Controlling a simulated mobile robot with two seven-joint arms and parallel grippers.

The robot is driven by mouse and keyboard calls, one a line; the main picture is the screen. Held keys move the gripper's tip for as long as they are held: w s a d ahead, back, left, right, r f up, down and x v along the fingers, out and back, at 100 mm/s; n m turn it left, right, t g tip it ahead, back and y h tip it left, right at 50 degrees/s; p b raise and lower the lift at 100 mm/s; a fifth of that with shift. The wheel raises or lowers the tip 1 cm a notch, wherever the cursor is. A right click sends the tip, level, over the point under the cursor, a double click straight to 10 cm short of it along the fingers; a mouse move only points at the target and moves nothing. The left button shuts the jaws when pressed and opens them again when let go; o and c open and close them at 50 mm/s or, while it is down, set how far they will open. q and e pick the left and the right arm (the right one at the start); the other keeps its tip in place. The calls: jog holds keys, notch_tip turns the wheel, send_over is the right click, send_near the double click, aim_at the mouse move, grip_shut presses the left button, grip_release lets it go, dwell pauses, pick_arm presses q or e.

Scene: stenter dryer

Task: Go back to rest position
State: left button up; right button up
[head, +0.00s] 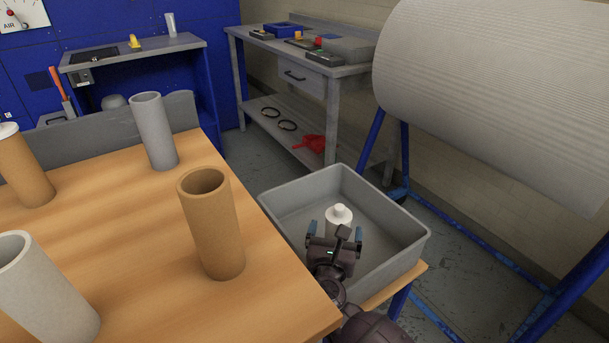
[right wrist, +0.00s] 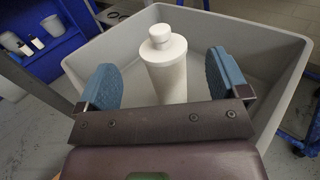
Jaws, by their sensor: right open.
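My right gripper (head: 335,237) is over the grey bin at the table's right end. In the right wrist view its two blue fingers (right wrist: 165,85) are spread apart, one on each side of a white bottle (right wrist: 166,66). The bottle stands upright in the bin, and it also shows in the head view (head: 339,216) just beyond the gripper. The fingers do not appear to touch it. The bottle's lower part is hidden by the gripper. My left gripper is not in view.
The grey bin (head: 408,261) has raised walls around my right gripper. Several upright tubes, one of them brown (head: 213,228), stand on the wooden table (head: 133,252) to the left. A large pale roll (head: 500,95) on a blue frame is at the right. A workbench (head: 335,95) stands behind.

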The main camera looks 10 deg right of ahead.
jog(key=s+d+f+n+t+y+p, duration=0.15)
jog(key=s+n+y, duration=0.85)
jog(key=s+n, duration=1.45)
jog(key=s+d+f+n+g+h+b, duration=0.1)
jog(key=s+d+f+n+g, duration=0.35)
jog(key=s+n, duration=0.35)
jog(key=s+d+f+n+g+h+b, duration=0.1)
jog(key=s+d+f+n+g, duration=0.4)
jog(key=n, duration=0.6)
pick_arm(q)
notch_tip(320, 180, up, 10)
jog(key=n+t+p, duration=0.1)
jog(key=p, duration=1.2)
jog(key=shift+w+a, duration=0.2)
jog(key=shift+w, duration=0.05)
pick_arm(e)
notch_tip(320, 180, up, 10)
jog(key=a+m+t, duration=0.1)
jog(key=a+t, duration=0.1)
jog(key=shift+s+f+t, duration=0.15)
jog(key=shift+s+t, duration=0.15)
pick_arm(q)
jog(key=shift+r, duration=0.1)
